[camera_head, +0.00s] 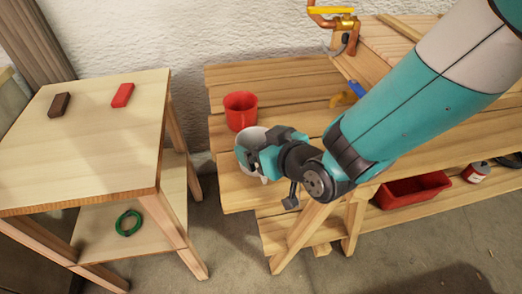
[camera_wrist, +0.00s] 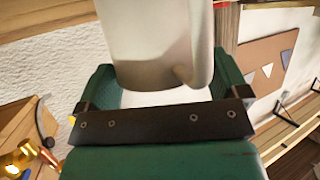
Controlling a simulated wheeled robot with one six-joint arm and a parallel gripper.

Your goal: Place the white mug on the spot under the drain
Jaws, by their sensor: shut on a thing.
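The white mug (camera_head: 244,146) is held in my gripper (camera_head: 258,155) at the left end of the slatted bench, in front of the red mug. In the wrist view the white mug (camera_wrist: 155,45) fills the upper middle, with its handle on the right side, between the two green fingers of my gripper (camera_wrist: 165,88). The copper drain pipe (camera_head: 344,24) with a yellow valve handle stands at the back of the bench in the head view. The spot under the drain cannot be made out. Part of the mug is hidden by my gripper.
A red mug (camera_head: 240,112) stands on the bench (camera_head: 280,95) just behind the white mug. A side table (camera_head: 100,150) at the left holds a red block (camera_head: 122,95) and a brown block (camera_head: 59,104). A red bin (camera_head: 412,190) is on the lower shelf.

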